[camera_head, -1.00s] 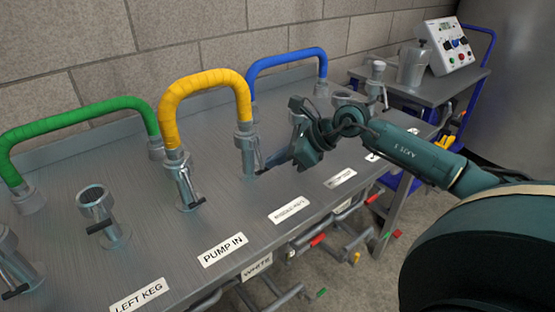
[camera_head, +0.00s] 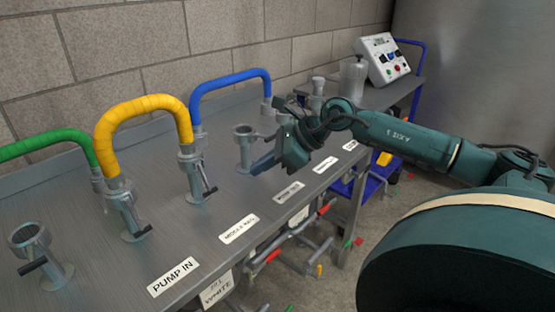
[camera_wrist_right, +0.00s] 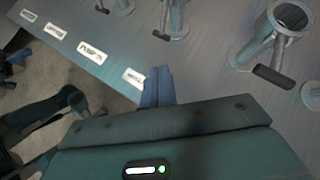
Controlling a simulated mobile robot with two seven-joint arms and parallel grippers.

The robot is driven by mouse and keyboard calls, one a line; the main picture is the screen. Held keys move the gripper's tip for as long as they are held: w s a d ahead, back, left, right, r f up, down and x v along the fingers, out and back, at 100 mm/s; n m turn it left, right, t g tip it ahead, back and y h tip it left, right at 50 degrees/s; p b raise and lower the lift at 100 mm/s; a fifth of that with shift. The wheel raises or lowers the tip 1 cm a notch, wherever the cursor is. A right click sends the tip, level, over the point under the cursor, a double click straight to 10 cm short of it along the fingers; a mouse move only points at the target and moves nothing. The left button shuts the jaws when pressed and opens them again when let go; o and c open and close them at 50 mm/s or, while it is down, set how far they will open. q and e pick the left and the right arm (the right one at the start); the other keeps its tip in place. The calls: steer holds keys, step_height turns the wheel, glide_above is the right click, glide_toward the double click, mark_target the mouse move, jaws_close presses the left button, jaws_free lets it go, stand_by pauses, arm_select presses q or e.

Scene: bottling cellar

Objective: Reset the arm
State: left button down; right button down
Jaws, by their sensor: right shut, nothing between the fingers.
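My right arm reaches in from the right in the head view. Its gripper (camera_head: 262,164) is shut and empty, just above the steel bench top (camera_head: 226,215), beside an open-topped pipe port (camera_head: 245,147). In the right wrist view the closed blue-grey fingers (camera_wrist_right: 157,84) point over the bench near a white label. A port with a dark handle (camera_wrist_right: 290,22) stands to their right, apart from them. My left gripper is not in view.
A yellow hose (camera_head: 142,104), a green hose (camera_head: 48,140) and a blue hose (camera_head: 232,79) arch between ports on the bench. Pipes with coloured handles (camera_head: 272,256) hang below the front edge. A control box (camera_head: 384,59) stands on a cart at the back right.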

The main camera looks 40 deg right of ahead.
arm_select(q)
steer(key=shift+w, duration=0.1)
arm_select(e)
steer(key=v, duration=0.3)
steer(key=shift+s+d, duration=0.15)
steer(key=shift+s, duration=0.3)
